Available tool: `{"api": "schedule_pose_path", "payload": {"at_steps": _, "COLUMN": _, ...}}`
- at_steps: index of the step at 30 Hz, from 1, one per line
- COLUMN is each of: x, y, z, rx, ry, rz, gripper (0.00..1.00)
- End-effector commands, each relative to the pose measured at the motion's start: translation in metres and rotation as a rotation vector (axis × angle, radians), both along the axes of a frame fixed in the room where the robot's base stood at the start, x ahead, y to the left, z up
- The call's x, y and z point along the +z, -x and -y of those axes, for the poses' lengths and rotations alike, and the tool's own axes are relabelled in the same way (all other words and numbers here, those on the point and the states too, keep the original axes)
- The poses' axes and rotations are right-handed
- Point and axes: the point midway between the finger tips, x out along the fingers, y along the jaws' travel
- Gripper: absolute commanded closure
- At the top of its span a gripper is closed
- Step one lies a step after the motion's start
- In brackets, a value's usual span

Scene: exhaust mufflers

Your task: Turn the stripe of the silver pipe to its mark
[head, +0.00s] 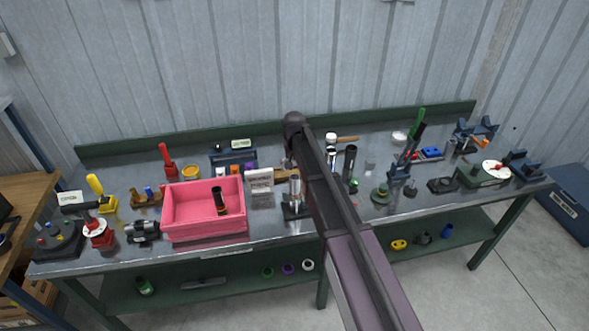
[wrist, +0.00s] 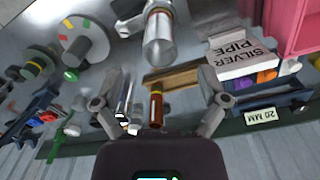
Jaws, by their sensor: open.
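The silver pipe (head: 295,188) stands upright in a dark holder (head: 296,211) near the table's front edge, right of the pink crate. In the wrist view the silver pipe (wrist: 158,42) shows at the top centre, with a small orange patch near its upper end; I cannot make out a mark. A white sign reading SILVER PIPE (wrist: 243,58) lies to its right. My gripper (wrist: 159,84) is open and empty, its two fingers spread below the pipe in the picture and apart from it. In the head view my arm hides the gripper.
The pink crate (head: 205,237) holds a dark cylinder. A round grey disc with coloured patches (wrist: 84,42) is left of the pipe in the wrist view. Several tools crowd the right half of the table beyond my arm. A wooden block (wrist: 172,78) is behind the pipe.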

Motion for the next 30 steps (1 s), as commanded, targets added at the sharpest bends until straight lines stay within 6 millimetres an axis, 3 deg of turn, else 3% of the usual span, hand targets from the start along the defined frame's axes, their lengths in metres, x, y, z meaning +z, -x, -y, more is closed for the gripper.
{"api": "schedule_pose_path", "payload": {"at_steps": 30, "x": -0.079, "y": 0.0, "z": 0.001, "rx": 0.0, "ry": 0.0, "rz": 0.0, "gripper": 0.07}}
